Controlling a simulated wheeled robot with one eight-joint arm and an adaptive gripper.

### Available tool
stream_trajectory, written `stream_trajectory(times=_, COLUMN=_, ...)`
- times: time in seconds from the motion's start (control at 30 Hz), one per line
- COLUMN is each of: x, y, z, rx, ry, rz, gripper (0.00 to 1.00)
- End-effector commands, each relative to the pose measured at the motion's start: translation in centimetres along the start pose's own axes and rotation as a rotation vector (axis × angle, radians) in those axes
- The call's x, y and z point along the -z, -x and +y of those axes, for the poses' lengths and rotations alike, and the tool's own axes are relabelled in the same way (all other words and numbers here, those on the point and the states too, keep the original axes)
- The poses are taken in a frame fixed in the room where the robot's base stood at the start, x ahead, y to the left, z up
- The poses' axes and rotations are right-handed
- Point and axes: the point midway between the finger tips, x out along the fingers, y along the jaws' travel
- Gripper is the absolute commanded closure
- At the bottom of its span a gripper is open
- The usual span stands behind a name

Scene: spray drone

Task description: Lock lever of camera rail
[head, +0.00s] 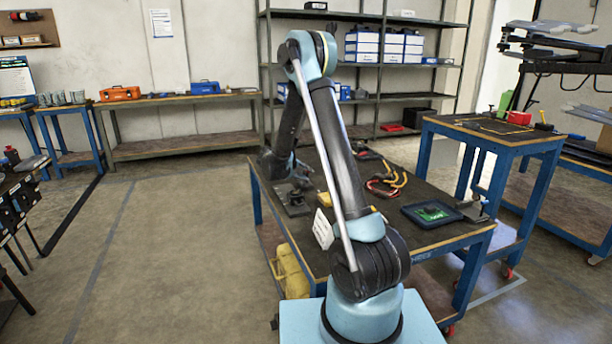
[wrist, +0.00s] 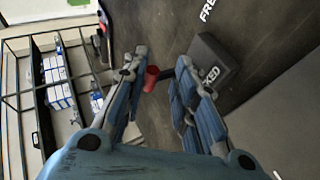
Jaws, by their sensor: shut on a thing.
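My gripper (wrist: 161,72) shows in the wrist view with its two blue-grey fingers on either side of a small red-ended lever (wrist: 151,78). The lever's dark stem runs right toward a dark block with white lettering (wrist: 212,68), which looks like part of the camera rail. In the head view my gripper (head: 298,180) is low over the workbench's left end, above a dark grey fixture (head: 293,201). The lever is too small to make out there.
The workbench (head: 447,236) also holds a tablet with a green screen (head: 432,213), red and yellow cables (head: 385,187) and a small grey stand (head: 474,208). A second blue bench (head: 490,130) stands behind right. A yellow case (head: 290,272) sits below.

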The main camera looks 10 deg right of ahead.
Motion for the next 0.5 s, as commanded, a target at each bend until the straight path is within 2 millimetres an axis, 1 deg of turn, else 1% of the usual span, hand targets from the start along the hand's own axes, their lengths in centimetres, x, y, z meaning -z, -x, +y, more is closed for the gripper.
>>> stream_trajectory(times=0.03, x=0.09, y=0.05, z=-0.38, rx=0.001, ry=0.002, rz=0.002, gripper=0.98)
stream_trajectory(times=0.47, x=0.14, y=0.18, z=-0.5, rx=-0.006, ry=0.007, rz=0.003, gripper=0.98)
stream_trajectory(times=0.5, x=0.14, y=0.18, z=-0.51, rx=-0.006, ry=0.007, rz=0.003, gripper=0.72)
